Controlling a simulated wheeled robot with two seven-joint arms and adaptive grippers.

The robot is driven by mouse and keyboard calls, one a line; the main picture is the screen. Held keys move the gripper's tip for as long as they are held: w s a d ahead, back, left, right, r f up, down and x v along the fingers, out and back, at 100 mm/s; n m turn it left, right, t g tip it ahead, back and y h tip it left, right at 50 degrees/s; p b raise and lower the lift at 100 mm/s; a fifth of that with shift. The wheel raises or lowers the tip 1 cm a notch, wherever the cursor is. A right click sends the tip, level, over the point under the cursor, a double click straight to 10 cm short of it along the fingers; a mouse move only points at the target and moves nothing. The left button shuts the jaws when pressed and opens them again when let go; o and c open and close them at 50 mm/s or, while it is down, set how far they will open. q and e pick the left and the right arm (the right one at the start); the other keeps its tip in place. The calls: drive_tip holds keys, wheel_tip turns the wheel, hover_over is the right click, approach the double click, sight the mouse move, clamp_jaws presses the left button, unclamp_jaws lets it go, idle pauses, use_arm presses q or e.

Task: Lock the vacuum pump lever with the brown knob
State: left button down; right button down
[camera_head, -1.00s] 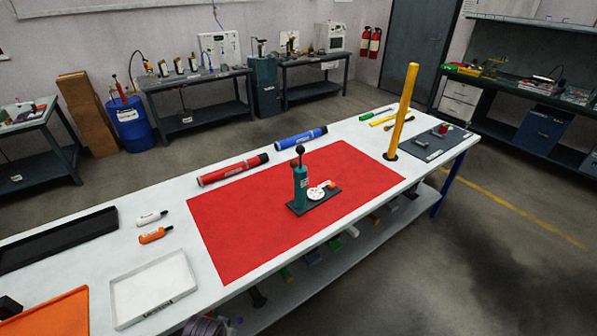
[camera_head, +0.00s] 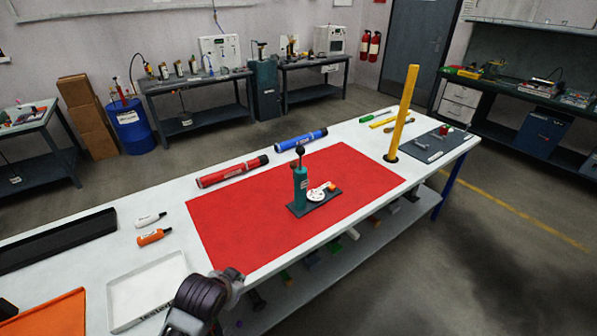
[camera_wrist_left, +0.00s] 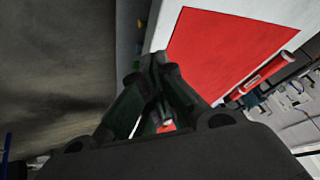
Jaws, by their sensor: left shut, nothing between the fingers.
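The vacuum pump (camera_head: 300,185) stands upright on a dark base on the red mat (camera_head: 240,222). It has a teal body with a black ball on top. Beside the body is a white disc (camera_head: 317,195), with a small orange-brown knob (camera_head: 331,186) at its right side. My left gripper (camera_head: 238,279) is at the front edge of the table, near the mat's near corner and well apart from the pump. In the left wrist view its fingers (camera_wrist_left: 154,60) are closed together with nothing between them. My right gripper is out of view.
A white tray (camera_head: 115,318) lies left of my left arm. A red tube (camera_head: 231,171) and a blue tube (camera_head: 300,140) lie behind the mat. A tall yellow post (camera_head: 402,110) stands right of the mat. The mat around the pump is clear.

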sight(294, 171)
use_arm(q)
drive_tip(key=w+d+r+m+t+h, duration=0.4)
drive_tip(key=w+d+r+m+t, duration=0.4)
drive_tip(key=w+d+r+m, duration=0.5)
drive_tip(key=w+d+r, duration=0.2)
drive_tip(key=w+r, duration=0.3)
drive_tip(key=w, duration=0.1)
drive_tip(key=shift+m+t+h, duration=0.3)
drive_tip(key=shift+m+t, duration=0.1)
drive_tip(key=shift+d, duration=0.1)
drive_tip(key=a+p+x, duration=0.1)
drive_tip(key=a+x, duration=0.1)
drive_tip(key=x, duration=1)
drive_tip(key=shift+w+a+f+p, duration=0.15)
drive_tip(key=shift+w+f+p, duration=0.2)
drive_tip(key=shift+w, duration=0.4)
